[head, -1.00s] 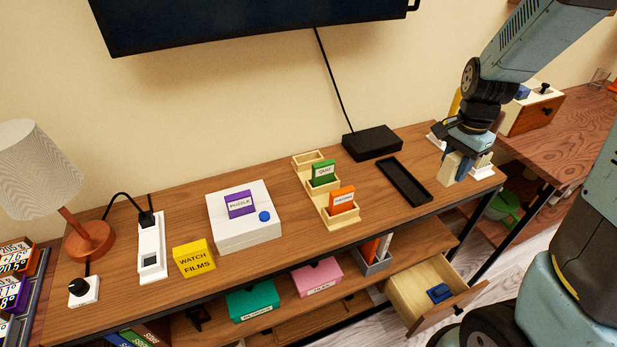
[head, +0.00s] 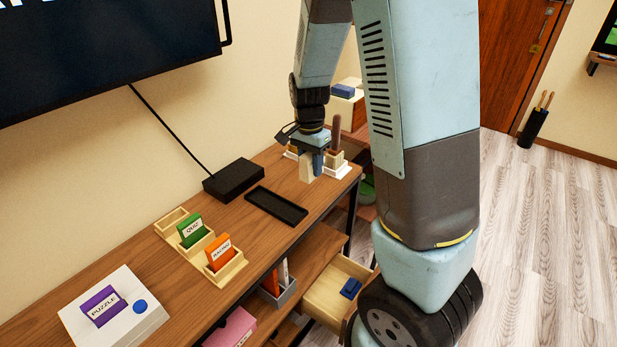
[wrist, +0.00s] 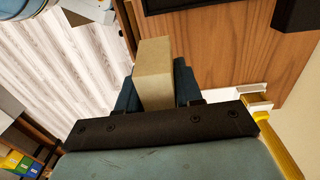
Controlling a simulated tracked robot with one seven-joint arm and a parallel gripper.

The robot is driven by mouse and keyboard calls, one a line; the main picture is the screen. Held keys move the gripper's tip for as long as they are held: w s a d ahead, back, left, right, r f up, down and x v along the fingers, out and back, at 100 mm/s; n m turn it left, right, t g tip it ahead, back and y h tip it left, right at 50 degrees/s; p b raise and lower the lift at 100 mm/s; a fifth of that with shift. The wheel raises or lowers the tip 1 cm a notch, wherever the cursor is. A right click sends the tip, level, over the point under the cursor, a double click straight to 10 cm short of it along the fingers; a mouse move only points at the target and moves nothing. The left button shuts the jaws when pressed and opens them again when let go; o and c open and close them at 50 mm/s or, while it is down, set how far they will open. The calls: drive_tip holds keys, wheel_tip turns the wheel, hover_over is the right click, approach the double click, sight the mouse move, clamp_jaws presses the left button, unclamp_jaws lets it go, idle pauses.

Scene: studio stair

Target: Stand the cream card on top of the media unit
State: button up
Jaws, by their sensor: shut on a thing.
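The cream card (wrist: 153,75) is between the two fingers of my gripper (wrist: 155,88) in the wrist view. In the head view, my gripper (head: 312,160) points down at the far right end of the media unit (head: 258,222), shut on the card (head: 306,168). The card hangs upright just above or at the wooden top; I cannot tell whether it touches. Its face toward the head camera is plain, with no lettering to be seen. My fingers cover part of it.
A black tray (head: 276,206) and a black box (head: 234,180) are left of my gripper. A stepped wooden rack holds a green card (head: 191,231) and an orange card (head: 219,253). White-based holders (head: 340,170) stand close behind my gripper. A drawer (head: 331,294) is open below.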

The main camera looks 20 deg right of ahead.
drive_tip(key=w+f, duration=0.2)
drive_tip(key=w+d+f, duration=0.1)
drive_tip(key=w+f, duration=0.4)
drive_tip(key=shift+d, duration=0.25)
drive_tip(key=shift+f, duration=1.5)
drive_tip(key=shift+f, duration=0.1)
drive_tip(key=o, duration=1)
